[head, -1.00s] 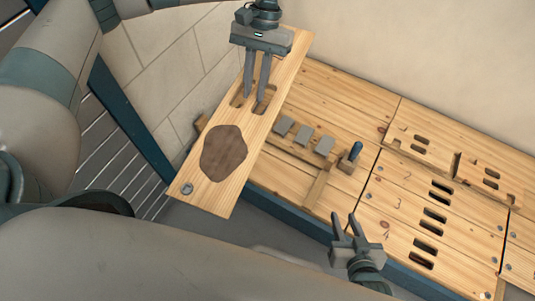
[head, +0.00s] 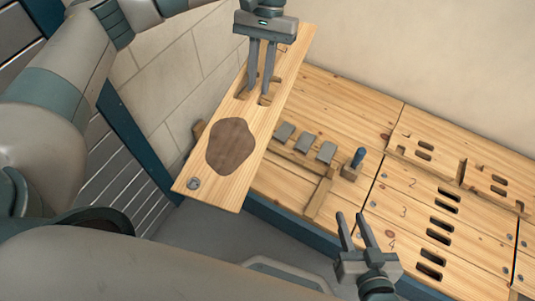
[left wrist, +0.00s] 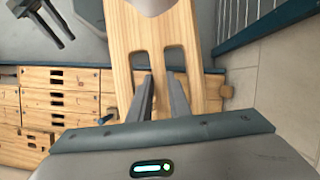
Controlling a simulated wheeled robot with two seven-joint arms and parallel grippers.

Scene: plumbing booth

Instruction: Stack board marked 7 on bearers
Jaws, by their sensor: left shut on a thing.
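A long wooden board (head: 260,140) hangs at a slant over the bench's left end, with a dark brown patch and a metal ring near its lower end. A mark at its far end is too small to read. My left gripper (head: 258,98) has its fingers in the board's two slots and is shut on it; the left wrist view also shows the board (left wrist: 150,25). Narrow wooden strips, perhaps the bearers (head: 318,195), lie on the bench, partly hidden by the board. My right gripper (head: 352,220) is open and empty in front of the bench.
Three grey blocks (head: 304,142) and a blue-handled peg (head: 357,158) stand on the bench (head: 350,110). Slotted boards marked 2, 3 and 4 (head: 420,212) lie at the right. A pale wall (head: 400,50) rises behind, and a block wall (head: 190,80) stands at the left.

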